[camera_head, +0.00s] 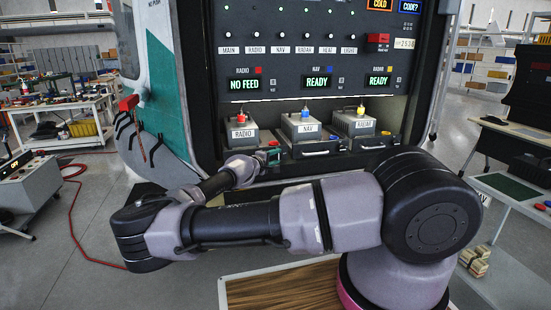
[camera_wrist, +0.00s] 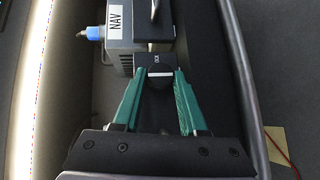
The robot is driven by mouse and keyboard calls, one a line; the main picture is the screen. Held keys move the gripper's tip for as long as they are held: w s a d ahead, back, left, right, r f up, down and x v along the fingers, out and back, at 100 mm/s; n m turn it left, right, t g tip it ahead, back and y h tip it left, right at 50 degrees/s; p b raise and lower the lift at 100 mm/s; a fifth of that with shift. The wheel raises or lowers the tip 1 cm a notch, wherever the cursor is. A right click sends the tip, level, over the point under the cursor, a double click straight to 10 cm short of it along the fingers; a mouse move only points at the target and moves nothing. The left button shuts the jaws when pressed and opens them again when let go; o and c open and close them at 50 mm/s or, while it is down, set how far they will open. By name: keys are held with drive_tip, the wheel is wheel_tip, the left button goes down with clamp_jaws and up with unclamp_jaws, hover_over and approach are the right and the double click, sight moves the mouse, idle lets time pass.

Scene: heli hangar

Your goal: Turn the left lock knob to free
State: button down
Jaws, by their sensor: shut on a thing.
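The lock knob (camera_wrist: 159,76) is a round black knob with a pale line running across its face in the wrist view. It sits on a small dark block beside the NAV unit. My gripper (camera_wrist: 160,78) has its two green fingers on either side of the knob, shut on it. In the head view my gripper (camera_head: 267,157) is at the front of the bay shelf, between the RADIO and NAV units. My gripper and arm hide the knob there. The small lettering by the knob is too blurred to read.
The NAV unit (camera_head: 303,124) with a blue cap stands between the RADIO unit (camera_head: 240,132) and the RADAR unit (camera_head: 356,122). The displays above read NO FEED (camera_head: 244,84), READY (camera_head: 318,82) and READY (camera_head: 379,80). A red hose lies on the floor at left.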

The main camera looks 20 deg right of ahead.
drive_tip(key=shift+d+f, duration=0.1)
drive_tip(key=shift+c, duration=2.4)
unclamp_jaws()
drive_tip(key=shift+s+a, duration=0.25)
drive_tip(key=shift+a, duration=0.1)
drive_tip(key=v, duration=1)
drive_tip(key=shift+d, duration=0.1)
